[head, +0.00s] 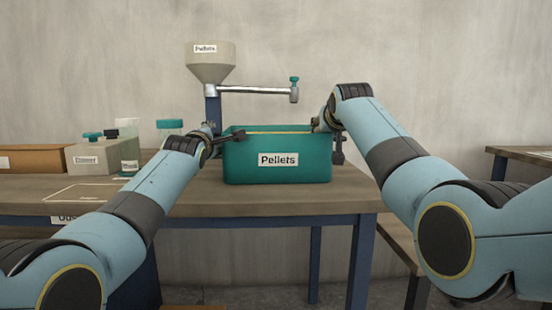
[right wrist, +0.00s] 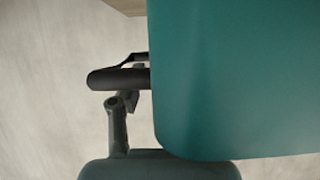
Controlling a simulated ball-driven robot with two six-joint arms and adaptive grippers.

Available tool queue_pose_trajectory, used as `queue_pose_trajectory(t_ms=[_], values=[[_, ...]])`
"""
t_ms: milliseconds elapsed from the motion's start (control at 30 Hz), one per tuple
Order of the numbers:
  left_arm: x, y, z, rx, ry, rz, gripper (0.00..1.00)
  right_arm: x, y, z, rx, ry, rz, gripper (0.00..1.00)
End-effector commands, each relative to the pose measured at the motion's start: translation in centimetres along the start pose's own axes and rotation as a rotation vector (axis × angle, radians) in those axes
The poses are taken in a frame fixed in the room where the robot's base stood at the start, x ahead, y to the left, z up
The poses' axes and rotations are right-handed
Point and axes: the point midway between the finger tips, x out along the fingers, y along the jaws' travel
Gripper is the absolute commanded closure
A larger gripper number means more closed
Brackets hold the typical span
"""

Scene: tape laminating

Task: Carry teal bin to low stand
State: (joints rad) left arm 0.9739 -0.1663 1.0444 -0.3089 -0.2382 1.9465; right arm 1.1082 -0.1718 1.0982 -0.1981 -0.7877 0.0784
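The teal bin (head: 278,142), an open-topped box with a white "Pellets" label, is upright at the front of the workbench; whether its base touches the top is unclear. My left gripper (head: 232,138) is at the bin's upper left corner, a dark finger lying across the rim. My right gripper (head: 328,128) is at the upper right rim, largely hidden by its wrist. In the right wrist view, the bin's wall (right wrist: 235,75) fills the right, and a dark finger (right wrist: 118,78) meets its edge. How tightly either gripper closes is hidden. A low wooden surface (head: 400,240), perhaps the low stand, is right of the workbench.
The wooden workbench (head: 190,200) has blue legs. A pellet hopper (head: 210,62) with a metal pipe (head: 255,90) stands behind the bin. Labelled containers (head: 98,155) and a brown box (head: 35,158) are at the left. Another table (head: 520,154) is at far right.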

Motion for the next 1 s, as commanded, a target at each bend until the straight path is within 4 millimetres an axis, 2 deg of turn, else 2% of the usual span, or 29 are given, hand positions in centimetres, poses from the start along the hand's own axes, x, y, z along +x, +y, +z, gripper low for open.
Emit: queue_pose_trajectory(t_ms=[167,400,500,967,1000], values=[[-0.01,0.00,-0.01,0.000,0.000,0.000,0.60,-0.01,0.02,-0.01,0.000,0.000,0.000,0.69],[-0.03,0.00,-0.01,0.000,0.000,0.000,0.90,-0.02,0.01,-0.01,0.000,0.000,0.000,0.99],[-0.03,-0.02,-0.01,0.000,0.000,-0.001,1.00,-0.03,0.01,0.00,0.000,0.000,0.000,1.00],[-0.05,-0.14,-0.01,-0.001,0.000,-0.003,1.00,-0.03,0.01,-0.01,0.000,0.000,0.000,1.00],[0.00,0.35,0.09,-0.001,-0.002,0.007,1.00,-0.14,0.00,-0.48,0.000,0.010,0.000,1.00]])
